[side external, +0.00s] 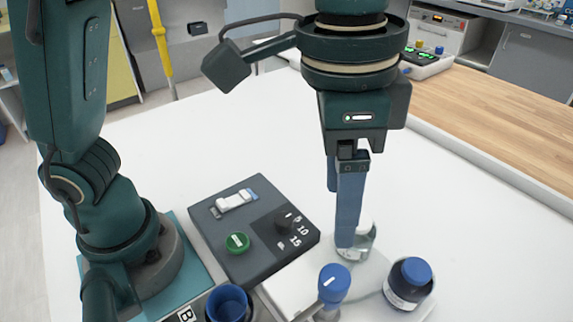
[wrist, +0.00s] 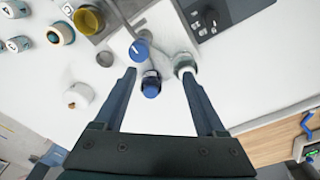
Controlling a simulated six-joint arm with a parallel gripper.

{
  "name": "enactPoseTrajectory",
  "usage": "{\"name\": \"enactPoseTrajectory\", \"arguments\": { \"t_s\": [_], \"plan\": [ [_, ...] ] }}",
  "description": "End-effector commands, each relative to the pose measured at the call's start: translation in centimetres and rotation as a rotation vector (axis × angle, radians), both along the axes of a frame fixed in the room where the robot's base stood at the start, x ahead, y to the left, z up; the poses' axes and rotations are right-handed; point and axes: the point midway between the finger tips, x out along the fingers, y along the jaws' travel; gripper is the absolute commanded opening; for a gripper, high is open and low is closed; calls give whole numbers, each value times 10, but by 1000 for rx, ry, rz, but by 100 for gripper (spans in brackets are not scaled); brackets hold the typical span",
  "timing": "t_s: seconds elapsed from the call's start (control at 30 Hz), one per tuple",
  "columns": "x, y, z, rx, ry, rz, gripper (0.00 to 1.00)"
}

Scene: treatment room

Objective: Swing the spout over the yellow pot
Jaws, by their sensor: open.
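The yellow pot (wrist: 88,20) shows in the wrist view at the top left; I do not see it in the side view. A blue-topped fitting (side external: 333,283) stands at the front of the side view; it also shows in the wrist view (wrist: 139,50). My gripper (side external: 347,248) points down behind this fitting. In the wrist view my gripper (wrist: 159,74) is open, its fingers wide apart, with a blue-capped bottle (wrist: 151,85) and a clear jar (wrist: 185,66) showing between or near the tips.
A dark control box (side external: 240,255) with a green knob lies left of my gripper. The blue-capped bottle (side external: 410,284) stands close on the right, the clear jar (side external: 366,238) beside the fingers. Several round containers (wrist: 60,34) sit at upper left. The table behind is clear.

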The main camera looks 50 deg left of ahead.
Motion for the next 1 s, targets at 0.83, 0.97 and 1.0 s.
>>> {"name": "enactPoseTrajectory", "arguments": {
  "t_s": [0.83, 0.97, 1.0],
  "plan": [
    [-22, -30, -79, 53, 57, -125, 73],
    [-22, -30, -80, 52, 56, -125, 73],
    [-22, -30, -79, 52, 56, -125, 73]
  ]
}}
